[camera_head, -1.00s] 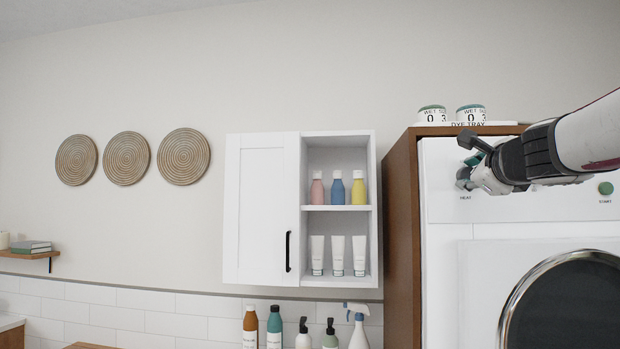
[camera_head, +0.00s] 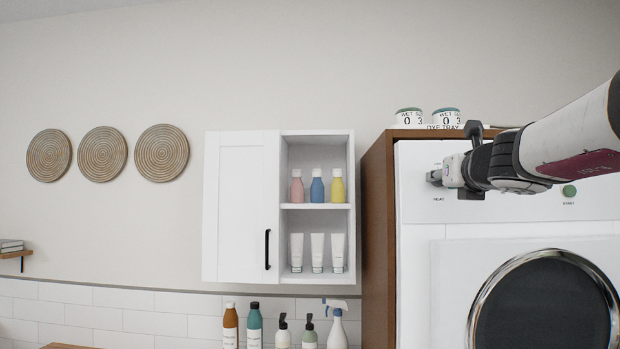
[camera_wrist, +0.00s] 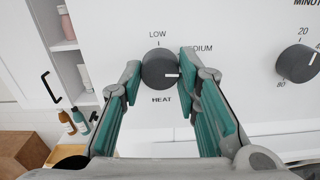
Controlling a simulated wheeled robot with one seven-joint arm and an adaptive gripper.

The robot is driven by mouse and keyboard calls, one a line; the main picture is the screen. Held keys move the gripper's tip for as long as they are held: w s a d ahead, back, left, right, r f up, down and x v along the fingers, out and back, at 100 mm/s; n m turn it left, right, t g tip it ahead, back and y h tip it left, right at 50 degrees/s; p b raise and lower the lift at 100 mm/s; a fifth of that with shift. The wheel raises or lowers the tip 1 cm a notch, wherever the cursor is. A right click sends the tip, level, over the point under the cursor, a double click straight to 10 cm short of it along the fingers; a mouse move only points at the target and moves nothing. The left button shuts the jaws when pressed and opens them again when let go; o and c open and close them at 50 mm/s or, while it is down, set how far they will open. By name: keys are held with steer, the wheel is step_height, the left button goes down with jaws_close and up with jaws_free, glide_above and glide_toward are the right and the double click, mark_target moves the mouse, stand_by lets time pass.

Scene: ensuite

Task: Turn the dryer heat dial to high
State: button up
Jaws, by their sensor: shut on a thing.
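The dark grey heat dial (camera_wrist: 159,68) is on the white dryer panel, above the word HEAT. LOW is printed above it, and a partly covered MEDIUM is at its upper right. The dial's white mark points right. My gripper (camera_wrist: 160,71) has its teal-padded fingers on either side of the dial, shut on it. In the head view my gripper (camera_head: 450,174) is at the panel's left end, above the HEAT label, and hides most of the dial. The dryer (camera_head: 415,213) stands in a brown surround.
A second dial (camera_wrist: 298,63), with minute numbers, is to the right. A green start button (camera_head: 569,190) is on the panel below my arm. A white cabinet (camera_head: 241,205) with bottles and tubes stands left of the dryer. Two jars sit on a tray (camera_head: 443,127) on top.

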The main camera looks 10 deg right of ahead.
steer(key=m, duration=0.5)
steer(key=shift+p, duration=0.4)
steer(key=shift+f, duration=0.1)
steer(key=o, duration=1.2)
steer(key=shift+c, duration=0.2)
steer(key=v, duration=1.2)
